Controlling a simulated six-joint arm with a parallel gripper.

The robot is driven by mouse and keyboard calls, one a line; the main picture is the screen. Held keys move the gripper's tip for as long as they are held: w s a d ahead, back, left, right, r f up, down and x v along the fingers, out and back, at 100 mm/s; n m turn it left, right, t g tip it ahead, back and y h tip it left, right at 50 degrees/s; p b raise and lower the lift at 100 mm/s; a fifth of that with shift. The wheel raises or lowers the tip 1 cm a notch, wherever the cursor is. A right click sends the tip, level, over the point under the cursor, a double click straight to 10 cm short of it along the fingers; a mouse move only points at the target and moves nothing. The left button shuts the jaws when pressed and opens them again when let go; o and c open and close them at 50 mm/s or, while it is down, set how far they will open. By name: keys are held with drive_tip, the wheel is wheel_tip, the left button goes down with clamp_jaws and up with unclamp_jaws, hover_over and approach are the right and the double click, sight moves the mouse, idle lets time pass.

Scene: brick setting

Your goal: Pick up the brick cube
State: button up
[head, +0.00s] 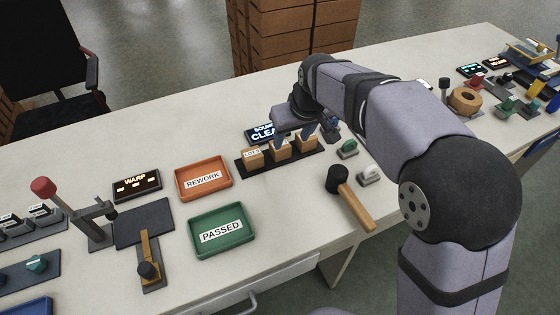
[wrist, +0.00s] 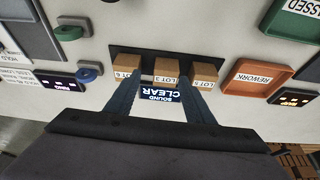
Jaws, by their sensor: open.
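Three tan brick cubes stand in a row on a black tray (head: 248,171): a left one (head: 252,157), a middle one (head: 280,152) and a right one (head: 307,142). Each has a white "LOT" label; the numbers are hard to read. My gripper (head: 294,137) is open above the row. In the wrist view its two blue fingers (wrist: 158,88) spread either side of the middle cube (wrist: 166,70), apart from each other with nothing held. Contact cannot be told.
A "SOUND CLEAR" sign (head: 261,133) stands behind the row. An orange REWORK tray (head: 203,179) and a green PASSED tray (head: 221,231) lie to the left.

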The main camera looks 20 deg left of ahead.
sight(285, 152)
drive_tip(key=shift+w+a+f, duration=0.4)
drive_tip(key=shift+a+f, duration=0.3)
drive_tip(key=shift+f, duration=0.45)
drive_tip(key=shift+w+a+f, duration=0.35)
drive_tip(key=shift+a+f, duration=0.3)
drive_tip(key=shift+f, duration=0.45)
drive_tip(key=shift+w+a+f, duration=0.4)
drive_tip(key=shift+a+f, duration=0.3)
drive_tip(key=shift+f, duration=0.45)
drive_tip(key=c, duration=0.9)
